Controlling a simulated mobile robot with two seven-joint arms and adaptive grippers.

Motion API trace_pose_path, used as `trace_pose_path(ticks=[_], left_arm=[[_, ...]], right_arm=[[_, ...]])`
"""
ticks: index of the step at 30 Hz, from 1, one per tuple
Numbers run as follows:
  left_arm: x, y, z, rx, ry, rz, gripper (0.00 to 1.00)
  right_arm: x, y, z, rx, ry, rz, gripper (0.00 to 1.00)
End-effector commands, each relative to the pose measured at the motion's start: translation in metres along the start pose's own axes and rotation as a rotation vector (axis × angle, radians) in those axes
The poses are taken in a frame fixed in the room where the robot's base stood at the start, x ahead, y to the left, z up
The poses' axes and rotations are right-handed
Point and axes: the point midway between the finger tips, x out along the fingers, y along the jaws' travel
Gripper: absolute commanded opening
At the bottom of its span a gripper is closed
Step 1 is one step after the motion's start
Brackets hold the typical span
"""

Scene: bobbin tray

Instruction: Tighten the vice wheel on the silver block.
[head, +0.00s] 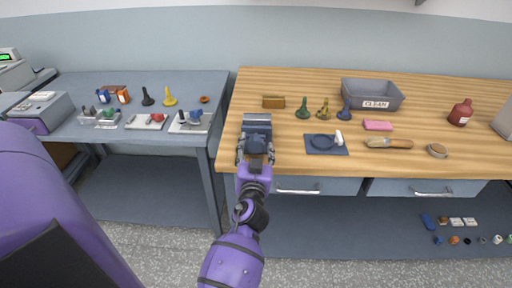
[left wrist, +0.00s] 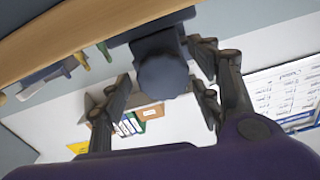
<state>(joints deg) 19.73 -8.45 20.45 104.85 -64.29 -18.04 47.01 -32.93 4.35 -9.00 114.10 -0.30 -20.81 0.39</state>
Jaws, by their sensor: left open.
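The vice (head: 257,120) stands at the front left edge of the wooden bench, a dark grey-blue body with a pale grey top. Its wheel (head: 256,145) is a dark round knob facing me; it also shows large in the left wrist view (left wrist: 163,76). My left gripper (head: 255,152) is open at the wheel, with a finger on either side. In the left wrist view the fingers (left wrist: 163,92) flank the wheel with visible gaps. I cannot make out a separate silver block in the vice. My right gripper is not in view.
A blue-grey table (head: 195,85) with small parts stands to the left.

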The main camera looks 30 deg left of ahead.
Motion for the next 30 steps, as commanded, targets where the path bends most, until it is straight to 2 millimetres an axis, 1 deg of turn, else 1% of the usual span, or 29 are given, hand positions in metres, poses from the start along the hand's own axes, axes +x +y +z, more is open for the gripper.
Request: trace_pose_path(ticks=[4, 14, 17, 20, 25, 30], left_arm=[[0.0, 0.0, 0.0, 0.0, 0.0, 0.0, 0.57], [0.0, 0.0, 0.0, 0.0, 0.0, 0.001, 0.14], [0.0, 0.001, 0.0, 0.01, 0.001, 0.001, 0.14], [0.0, 0.001, 0.001, 0.063, 0.001, 0.002, 0.14], [0.0, 0.001, 0.001, 0.243, 0.002, 0.003, 0.14], [0.0, 0.002, 0.001, 0.398, 0.003, 0.003, 0.14]], right_arm=[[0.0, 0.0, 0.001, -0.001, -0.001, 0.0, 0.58], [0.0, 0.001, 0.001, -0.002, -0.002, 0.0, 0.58], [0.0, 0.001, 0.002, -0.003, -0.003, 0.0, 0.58], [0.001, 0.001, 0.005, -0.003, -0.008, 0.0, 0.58], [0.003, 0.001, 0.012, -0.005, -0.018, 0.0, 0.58], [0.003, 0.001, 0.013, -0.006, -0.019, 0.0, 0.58]])
